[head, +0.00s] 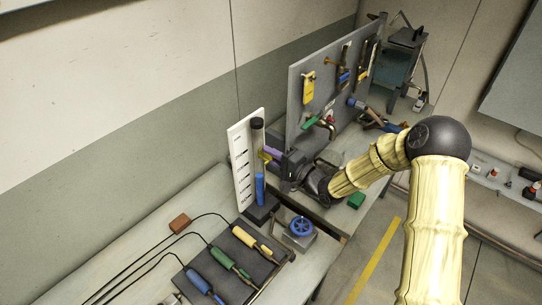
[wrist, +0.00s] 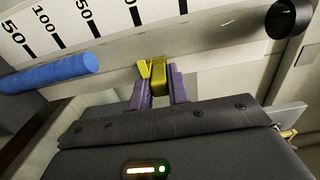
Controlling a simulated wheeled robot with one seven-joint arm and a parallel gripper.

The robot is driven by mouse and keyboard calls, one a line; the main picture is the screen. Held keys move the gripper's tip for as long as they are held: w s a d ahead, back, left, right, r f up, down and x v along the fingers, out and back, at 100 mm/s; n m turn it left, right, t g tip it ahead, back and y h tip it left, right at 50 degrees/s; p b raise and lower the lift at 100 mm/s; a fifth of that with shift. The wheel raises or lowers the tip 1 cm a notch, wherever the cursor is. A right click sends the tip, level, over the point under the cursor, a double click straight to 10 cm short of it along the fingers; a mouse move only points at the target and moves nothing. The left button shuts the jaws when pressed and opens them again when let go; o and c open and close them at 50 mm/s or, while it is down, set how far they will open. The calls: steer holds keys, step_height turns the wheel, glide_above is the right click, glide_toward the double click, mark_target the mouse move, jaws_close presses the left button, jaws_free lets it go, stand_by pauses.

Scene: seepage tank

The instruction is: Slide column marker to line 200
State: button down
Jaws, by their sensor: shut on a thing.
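The column (head: 258,136) is a clear upright tube with blue liquid (head: 260,188) low in it and a black cap. It stands in front of a white scale board (head: 240,160) with black lines. In the wrist view the board's printed numbers (wrist: 42,12) include 50 and 100; higher numbers are cut off by the top edge. The yellow column marker (wrist: 158,78) sits on the tube, above the liquid. My gripper (wrist: 159,88) has its purple fingers shut on it; it also shows in the head view (head: 272,153). I cannot read which line the marker meets.
A dark mat (head: 240,262) with yellow, green and blue handled tools lies in front. A blue valve wheel (head: 300,226) and a brown block (head: 180,222) are near the column. A grey tool panel (head: 325,85) stands behind my gripper. A green block (head: 356,200) lies right of it.

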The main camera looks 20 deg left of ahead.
steer(key=c, duration=1.3)
jaws_free()
steer(key=shift+c, duration=0.2)
steer(key=shift+d, duration=0.1)
steer(key=b+v, duration=0.4)
steer(key=v, duration=1.3)
steer(key=shift+s+d, duration=0.1)
